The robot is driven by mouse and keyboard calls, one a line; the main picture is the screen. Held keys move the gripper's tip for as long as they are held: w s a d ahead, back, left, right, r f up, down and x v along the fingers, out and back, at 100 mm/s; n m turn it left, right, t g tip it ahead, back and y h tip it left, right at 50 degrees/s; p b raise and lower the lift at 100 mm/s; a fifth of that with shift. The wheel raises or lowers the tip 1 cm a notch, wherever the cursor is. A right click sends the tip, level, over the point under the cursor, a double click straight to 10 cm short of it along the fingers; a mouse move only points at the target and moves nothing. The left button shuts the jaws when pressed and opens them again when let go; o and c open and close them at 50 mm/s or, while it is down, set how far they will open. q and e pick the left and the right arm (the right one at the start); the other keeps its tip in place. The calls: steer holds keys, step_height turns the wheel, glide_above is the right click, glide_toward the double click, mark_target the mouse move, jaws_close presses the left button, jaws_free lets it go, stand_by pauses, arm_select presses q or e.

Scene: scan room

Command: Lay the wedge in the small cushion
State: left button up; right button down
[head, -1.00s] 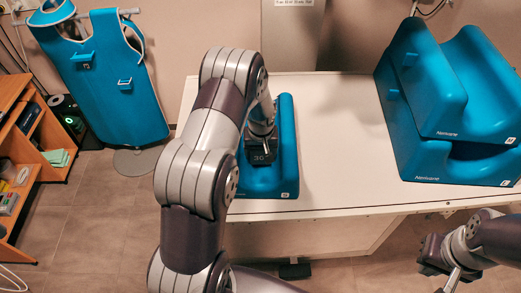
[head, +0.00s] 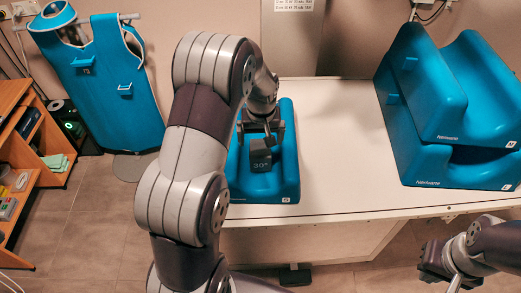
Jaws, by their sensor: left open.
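The small cushion (head: 285,178) is a blue block with a hollow in its top, lying at the left end of the white table. The wedge (head: 261,156) is a dark grey block marked 30° and sits in the cushion's hollow. My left gripper (head: 260,135) is open just above and behind the wedge, its fingers pointing down. My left arm hides part of the cushion's left side. My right gripper (head: 436,262) is at the lower right, in front of the table and far from the cushion; its jaws are not clear.
Large blue cushions (head: 430,165) are stacked at the right of the white table (head: 340,150). The table's middle is clear. A blue apron (head: 100,85) hangs on a stand at the left, next to a wooden shelf (head: 30,150).

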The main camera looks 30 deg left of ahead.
arm_select(q)
steer(key=s+d+r+m, duration=0.1)
steer(key=s+d+m, duration=0.2)
steer(key=s, duration=0.6)
steer(key=s+d+r+m+h, duration=0.1)
steer(key=s+d+m, duration=0.2)
steer(key=s+d, duration=0.5)
steer(key=shift+s+r+m, duration=0.3)
steer(key=shift+s+r, duration=0.1)
steer(key=shift+s, duration=0.1)
